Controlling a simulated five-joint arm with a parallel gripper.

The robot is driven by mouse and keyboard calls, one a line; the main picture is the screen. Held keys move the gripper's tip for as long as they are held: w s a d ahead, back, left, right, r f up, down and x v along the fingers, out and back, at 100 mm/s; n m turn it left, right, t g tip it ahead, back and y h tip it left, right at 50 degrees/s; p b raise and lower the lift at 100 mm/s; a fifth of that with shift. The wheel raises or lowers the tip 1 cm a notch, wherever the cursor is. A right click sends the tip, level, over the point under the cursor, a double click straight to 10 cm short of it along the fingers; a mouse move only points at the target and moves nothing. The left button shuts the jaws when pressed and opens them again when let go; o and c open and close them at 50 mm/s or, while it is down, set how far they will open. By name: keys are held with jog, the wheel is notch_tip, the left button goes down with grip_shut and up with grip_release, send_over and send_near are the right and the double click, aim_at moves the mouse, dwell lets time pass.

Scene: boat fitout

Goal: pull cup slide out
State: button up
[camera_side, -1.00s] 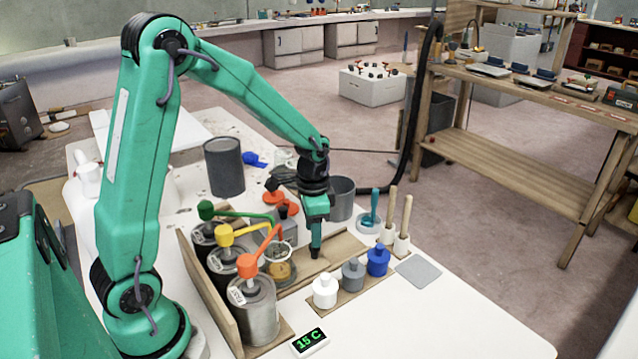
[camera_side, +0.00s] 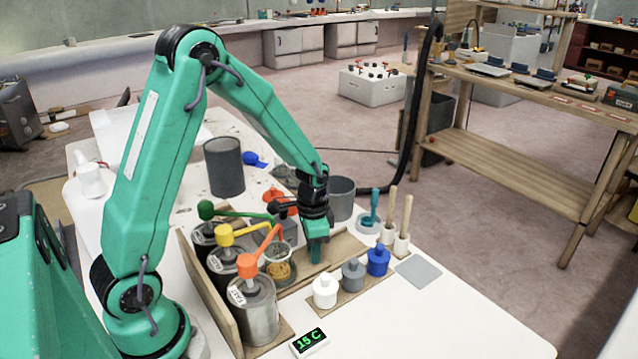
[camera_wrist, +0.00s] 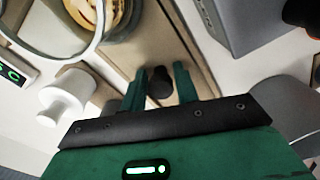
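The cup slide is a light wooden board (camera_side: 343,248) lying on the bench in front of the cans. It also shows in the wrist view (camera_wrist: 150,35), with a small dark knob (camera_wrist: 159,85) standing near its end. A clear cup with brownish contents (camera_side: 279,270) stands at the left part of the slide, and it shows at the top left in the wrist view (camera_wrist: 122,14). My gripper (camera_side: 316,258) is low over the slide, right of the cup. In the wrist view my gripper (camera_wrist: 160,82) has its fingers apart, one on each side of the knob. I cannot tell whether they touch it.
White (camera_side: 325,292), grey (camera_side: 353,275) and blue (camera_side: 378,261) bottles stand right in front of my gripper. Cans with green, yellow and orange levers (camera_side: 248,265) stand to the left. A display reading 15 C (camera_side: 309,341) lies at the front.

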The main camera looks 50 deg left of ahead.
grip_shut()
jog(key=shift+w, duration=6.35)
jog(key=shift+o, duration=2.1)
grip_release()
notch_tip(320, 180, up, 8)
